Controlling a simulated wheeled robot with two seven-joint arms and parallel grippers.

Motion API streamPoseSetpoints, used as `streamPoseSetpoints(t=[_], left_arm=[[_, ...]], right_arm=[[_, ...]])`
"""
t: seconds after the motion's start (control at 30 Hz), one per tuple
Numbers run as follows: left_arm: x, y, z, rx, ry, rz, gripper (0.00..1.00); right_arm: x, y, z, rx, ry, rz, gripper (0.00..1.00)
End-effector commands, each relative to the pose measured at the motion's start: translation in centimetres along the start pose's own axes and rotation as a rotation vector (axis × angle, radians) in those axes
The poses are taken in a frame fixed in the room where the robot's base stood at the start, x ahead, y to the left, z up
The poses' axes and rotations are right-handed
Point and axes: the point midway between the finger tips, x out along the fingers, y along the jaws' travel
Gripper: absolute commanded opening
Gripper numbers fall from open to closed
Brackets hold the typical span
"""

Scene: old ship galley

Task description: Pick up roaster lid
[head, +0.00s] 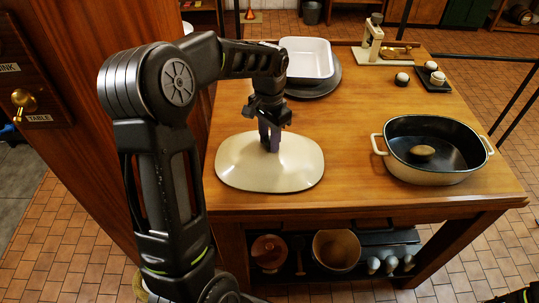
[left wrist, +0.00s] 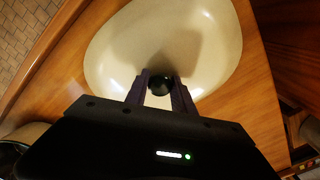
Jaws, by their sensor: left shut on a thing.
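The roaster lid (head: 245,170) is a cream, rounded oval cover at the front left of the wooden table. My left gripper (head: 270,145) points down over its middle and is shut on the lid's knob. In the left wrist view the lid (left wrist: 205,45) fills the upper middle, and its dark round knob (left wrist: 160,85) sits between the fingers of my left gripper (left wrist: 160,92). I cannot tell whether the lid touches the table. The roaster (head: 435,178), cream outside and dark inside with two handles, stands open at the right, with a tan oval thing (head: 423,153) in it.
A white tray (head: 307,62) rests on a dark round plate (head: 325,88) at the back. A cream stand (head: 373,45) and a small dark tray (head: 433,80) with pale round things are at the back right. The table (head: 350,130) is clear between lid and roaster.

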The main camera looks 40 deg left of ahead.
Motion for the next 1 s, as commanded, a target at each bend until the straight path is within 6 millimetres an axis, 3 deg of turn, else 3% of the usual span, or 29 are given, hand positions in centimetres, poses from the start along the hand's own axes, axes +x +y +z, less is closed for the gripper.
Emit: streamPoseSetpoints(t=[0.13,0.63,0.77,1.0], left_arm=[[0.7,0.2,0.4,0.0,-0.014,0.006,0.0],[0.3,0.2,0.3,0.0,-0.013,0.007,0.0],[-1.2,0.1,0.2,0.0,-0.01,0.005,0.0],[-6.0,0.1,0.0,0.0,-0.002,0.002,0.0]], right_arm=[[0.1,0.0,0.0,0.0,0.0,0.0,0.36],[0.2,0.1,0.0,0.0,0.0,0.0,0.36],[0.4,0.1,0.0,-0.001,0.001,-0.001,0.36],[0.9,0.3,-0.1,-0.002,0.002,-0.003,0.36]])
